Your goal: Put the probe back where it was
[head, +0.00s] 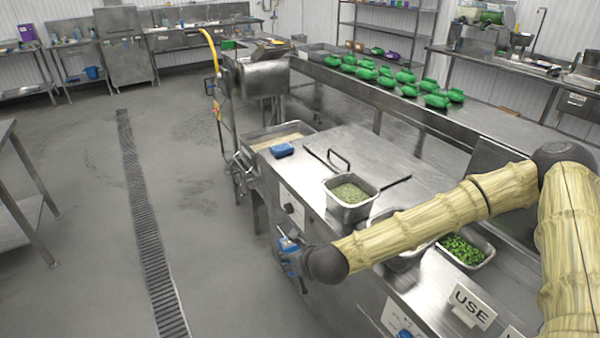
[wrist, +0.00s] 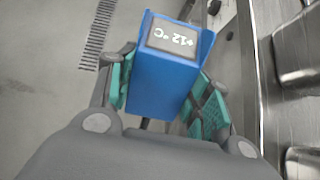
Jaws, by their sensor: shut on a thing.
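The probe is a blue box with a small display reading "+12 °C". In the wrist view the probe (wrist: 165,85) sits between the teal pads of my gripper (wrist: 163,98), which is shut on it. In the head view my gripper (head: 294,262) holds the blue probe (head: 287,243) in front of the counter's front face, above the floor side. The probe's lower end is hidden in the wrist view. A flat blue object (head: 283,150) lies on the counter's left end; I cannot tell what it is.
A pan of green-flecked food (head: 350,192) stands in the steel counter (head: 385,160), with a pan of chopped greens (head: 466,250) to its right and a rice tray (head: 277,136) behind. A "USE" sign (head: 472,305) stands at the front right.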

